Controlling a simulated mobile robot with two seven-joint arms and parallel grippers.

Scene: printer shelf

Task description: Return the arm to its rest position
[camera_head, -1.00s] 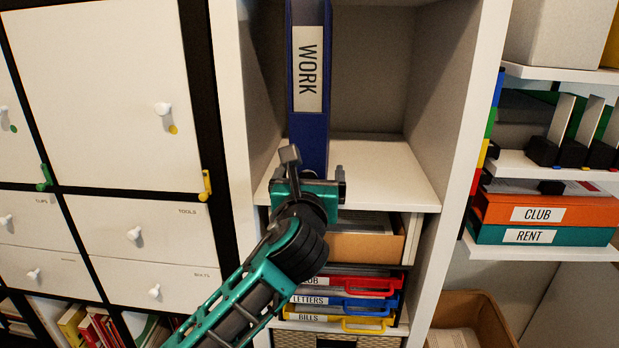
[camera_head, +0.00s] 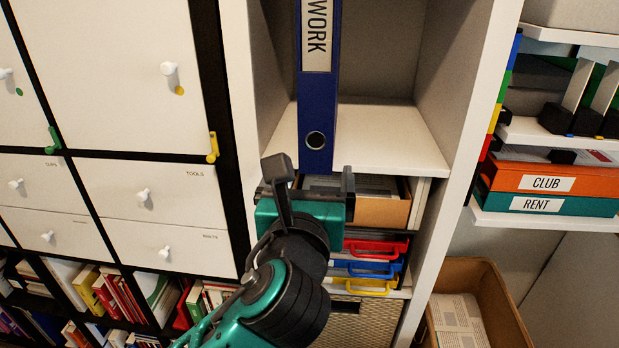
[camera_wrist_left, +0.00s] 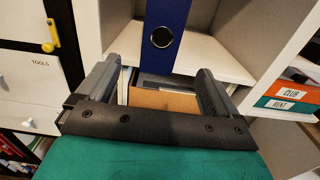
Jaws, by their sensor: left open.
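My left gripper (camera_head: 311,182) is in front of the white shelf, just below and in front of the blue binder. It is open, and in the left wrist view (camera_wrist_left: 155,85) its two fingers stand apart with nothing between them. The blue binder (camera_head: 317,125), labelled WORK, stands upright in the shelf compartment, on the left of the bare shelf board (camera_head: 395,140). The binder also shows in the left wrist view (camera_wrist_left: 165,20), beyond the fingers. My left arm comes up from the bottom of the head view. My right gripper is not in view.
Below the board are a cardboard box (camera_head: 380,208) and trays with red (camera_head: 376,248), blue and yellow handles. White drawers and doors (camera_head: 140,195) stand at the left. Orange CLUB (camera_head: 590,184) and teal RENT boxes are at the right. An open carton (camera_head: 500,300) stands at lower right.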

